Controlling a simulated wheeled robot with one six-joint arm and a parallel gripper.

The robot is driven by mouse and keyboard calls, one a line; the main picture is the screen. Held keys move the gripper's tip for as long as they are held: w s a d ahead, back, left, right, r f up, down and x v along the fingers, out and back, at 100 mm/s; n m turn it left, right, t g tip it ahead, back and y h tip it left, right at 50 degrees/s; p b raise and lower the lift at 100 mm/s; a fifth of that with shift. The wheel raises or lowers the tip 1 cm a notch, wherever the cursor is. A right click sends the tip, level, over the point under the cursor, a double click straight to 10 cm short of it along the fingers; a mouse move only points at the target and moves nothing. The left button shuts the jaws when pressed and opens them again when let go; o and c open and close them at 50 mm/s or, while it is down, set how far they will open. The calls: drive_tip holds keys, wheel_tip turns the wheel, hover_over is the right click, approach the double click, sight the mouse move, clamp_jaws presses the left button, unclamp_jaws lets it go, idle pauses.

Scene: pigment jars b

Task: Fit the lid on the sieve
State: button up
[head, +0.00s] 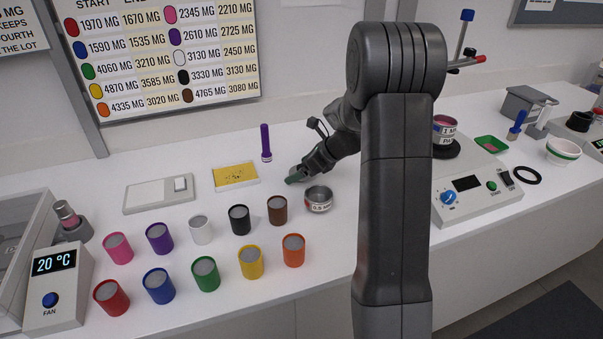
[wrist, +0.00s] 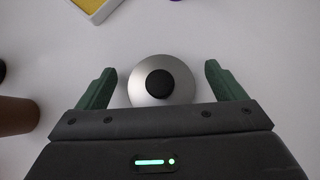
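The lid (wrist: 158,80) is a round silver disc with a black knob, seen from above in the wrist view. My gripper (wrist: 158,82) is open, with one green finger on each side of the lid and a gap to it on both sides. In the head view my gripper (head: 293,179) is low over the table, and I cannot make out the lid there. A short metal sieve (head: 318,200) with a white label reading about 0.5 MM stands just right and in front of my gripper. Another labelled metal sieve (head: 446,131) is on the shaker at the right.
A brown jar (head: 277,210) stands close by and shows at the left of the wrist view (wrist: 16,114). Several coloured jars stand in two rows to the left. The shaker (head: 478,195) is right of my arm.

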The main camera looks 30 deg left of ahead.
drive_tip(key=c, duration=1)
